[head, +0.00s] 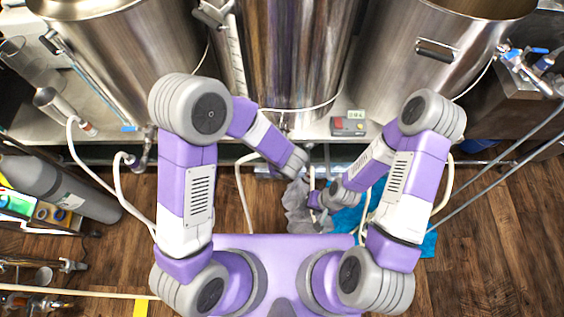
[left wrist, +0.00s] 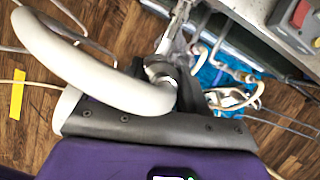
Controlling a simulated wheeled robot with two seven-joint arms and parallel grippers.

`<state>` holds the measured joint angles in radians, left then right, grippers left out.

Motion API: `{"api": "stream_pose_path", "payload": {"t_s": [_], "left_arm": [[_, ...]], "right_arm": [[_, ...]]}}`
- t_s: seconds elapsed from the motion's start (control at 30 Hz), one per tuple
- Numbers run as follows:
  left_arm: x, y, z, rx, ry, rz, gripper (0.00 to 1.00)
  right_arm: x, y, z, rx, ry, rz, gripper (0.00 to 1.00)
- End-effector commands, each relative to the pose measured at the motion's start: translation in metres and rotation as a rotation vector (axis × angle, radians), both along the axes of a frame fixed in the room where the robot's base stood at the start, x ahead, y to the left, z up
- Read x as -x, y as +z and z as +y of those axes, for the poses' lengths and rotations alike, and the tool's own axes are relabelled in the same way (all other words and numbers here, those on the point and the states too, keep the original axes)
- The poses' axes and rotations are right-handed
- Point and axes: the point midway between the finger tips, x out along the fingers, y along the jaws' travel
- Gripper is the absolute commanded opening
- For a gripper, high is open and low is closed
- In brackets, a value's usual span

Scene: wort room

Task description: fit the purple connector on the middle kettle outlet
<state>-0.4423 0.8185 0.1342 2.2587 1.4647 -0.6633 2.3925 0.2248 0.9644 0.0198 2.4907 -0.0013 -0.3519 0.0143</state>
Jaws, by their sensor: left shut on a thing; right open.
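The middle kettle (head: 290,50) is a tall steel vessel at the top centre of the head view. Its outlet (head: 284,122) shows small at the kettle's foot, by the bench's front edge. My left gripper (left wrist: 175,72) is shut on the metal-looking end fitting of a thick white hose (left wrist: 105,85), which loops to the left in the left wrist view. The jaws hide much of this connector, and I cannot make out its purple colour. In the head view my left wrist hides the left jaws, in front of and below the outlet. My right gripper (head: 315,201) is open, lower and close by.
Other kettles stand left (head: 125,60) and right (head: 425,65). A red and grey box (head: 348,126) sits on the bench edge right of the outlet. Grey cloth (head: 296,212), a blue sheet (head: 430,243) and white hoses (head: 243,185) lie below. A gas cylinder (head: 75,190) is at left.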

Motion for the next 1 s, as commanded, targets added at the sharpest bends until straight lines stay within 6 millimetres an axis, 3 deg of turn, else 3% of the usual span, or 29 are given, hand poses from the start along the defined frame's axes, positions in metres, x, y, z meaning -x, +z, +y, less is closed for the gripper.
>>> {"api": "stream_pose_path", "payload": {"t_s": [0.47, 0.5, 0.67, 1.0], "left_arm": [[-0.0002, -0.0101, -0.0001, 0.0, 0.0, -0.001, 0.0], [-0.0003, -0.0099, -0.0001, 0.0, 0.0, -0.001, 0.44], [-0.0002, -0.0092, -0.0001, 0.0, 0.0, -0.001, 0.69], [0.001, -0.0061, -0.0003, 0.001, 0.0, 0.0, 0.71]], "right_arm": [[0.0, -0.0105, 0.0, 0.0, 0.0, 0.0, 0.43], [0.0, -0.0102, 0.0, 0.0, 0.0, 0.0, 0.43], [0.0, -0.0095, 0.0, 0.0, 0.0, 0.0, 0.43], [0.0, -0.0077, 0.0, 0.0, 0.0, 0.0, 0.43]]}}
